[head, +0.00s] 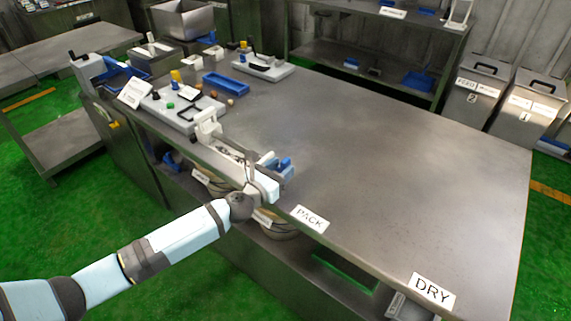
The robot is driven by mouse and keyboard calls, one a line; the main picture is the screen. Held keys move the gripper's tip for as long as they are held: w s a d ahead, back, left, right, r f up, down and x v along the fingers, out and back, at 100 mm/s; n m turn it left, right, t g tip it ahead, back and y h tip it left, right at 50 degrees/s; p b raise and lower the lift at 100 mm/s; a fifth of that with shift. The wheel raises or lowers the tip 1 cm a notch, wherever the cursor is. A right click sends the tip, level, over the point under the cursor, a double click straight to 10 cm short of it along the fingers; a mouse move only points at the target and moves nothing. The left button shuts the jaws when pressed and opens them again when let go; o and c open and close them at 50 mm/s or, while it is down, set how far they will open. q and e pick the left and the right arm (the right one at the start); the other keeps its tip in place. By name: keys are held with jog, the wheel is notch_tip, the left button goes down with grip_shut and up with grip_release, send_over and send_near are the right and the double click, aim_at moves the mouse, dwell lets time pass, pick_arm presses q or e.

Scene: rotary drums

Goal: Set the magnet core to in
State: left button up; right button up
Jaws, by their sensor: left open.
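My left gripper (277,168) is at the front edge of the steel table, above the PACK label, with its arm reaching in from the lower left. It is open, and I see nothing held in it. A pale device (208,127) sits at the table edge just left of the gripper, partly hidden by my wrist. I cannot pick out the magnet core or tell its setting. A light control panel (180,117) with several coloured knobs and a dark handle is farther left on the table. My right gripper is not in view.
The steel table (400,150) is bare on its middle and right. A blue tray (226,83) and a second panel (264,68) stand toward the back. A DRY label (433,291) is on the front edge. Lidded metal bins (472,95) stand beyond the table.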

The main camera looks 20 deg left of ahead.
pick_arm(q)
jog(key=shift+x, duration=1.15)
grip_shut()
jog(key=shift+w+a, duration=0.25)
jog(key=shift+a, duration=0.45)
jog(key=shift+w+a, duration=0.25)
jog(key=shift+a, duration=0.5)
grip_release()
jog(key=shift+s, duration=0.1)
jog(key=v, duration=1.3)
jog(key=shift+s, duration=0.25)
